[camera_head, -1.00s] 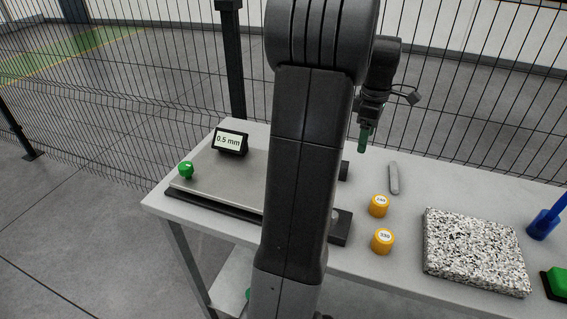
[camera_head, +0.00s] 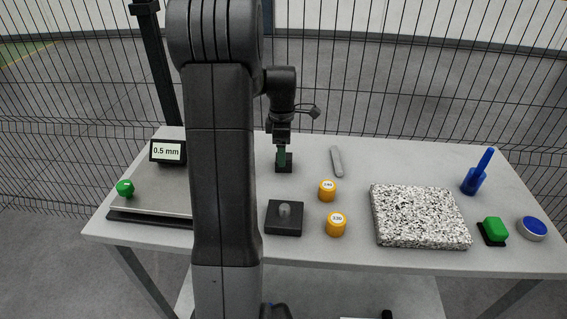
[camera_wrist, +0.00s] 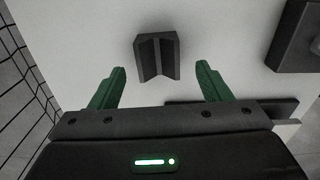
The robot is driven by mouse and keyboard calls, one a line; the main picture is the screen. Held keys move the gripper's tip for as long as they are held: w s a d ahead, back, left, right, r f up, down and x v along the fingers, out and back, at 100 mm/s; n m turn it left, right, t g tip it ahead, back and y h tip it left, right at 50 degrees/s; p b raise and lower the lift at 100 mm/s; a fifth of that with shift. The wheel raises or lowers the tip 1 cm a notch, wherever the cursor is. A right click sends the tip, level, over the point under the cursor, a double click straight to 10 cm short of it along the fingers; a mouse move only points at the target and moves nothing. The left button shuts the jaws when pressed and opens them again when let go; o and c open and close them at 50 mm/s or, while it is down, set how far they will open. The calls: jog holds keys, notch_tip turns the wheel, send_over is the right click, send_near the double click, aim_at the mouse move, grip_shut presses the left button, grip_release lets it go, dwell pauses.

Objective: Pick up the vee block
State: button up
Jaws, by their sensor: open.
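The vee block (camera_wrist: 170,58) is a small dark grey block with a V groove. In the wrist view it sits on the light table top, just ahead of the fingertips and roughly centred between them. In the head view the vee block (camera_head: 287,168) is a small dark shape at the lower end of my gripper (camera_head: 281,156), partly hidden by it. My gripper (camera_wrist: 161,70) is open, with its two green fingers apart and nothing between them. I cannot tell the exact height of the fingertips over the block.
On the table (camera_head: 380,160) stand a black block with a grey knob (camera_head: 284,217), two orange cylinders (camera_head: 327,190) (camera_head: 336,224), a grey bar (camera_head: 337,161) and a speckled slab (camera_head: 420,216). A plate with a 0.5 mm display (camera_head: 168,152) lies left. A mesh fence (camera_head: 400,90) stands behind.

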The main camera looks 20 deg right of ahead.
aim_at(288, 168)
jog(key=f, duration=0.4)
jog(key=shift+d, duration=0.25)
jog(key=c, duration=1.4)
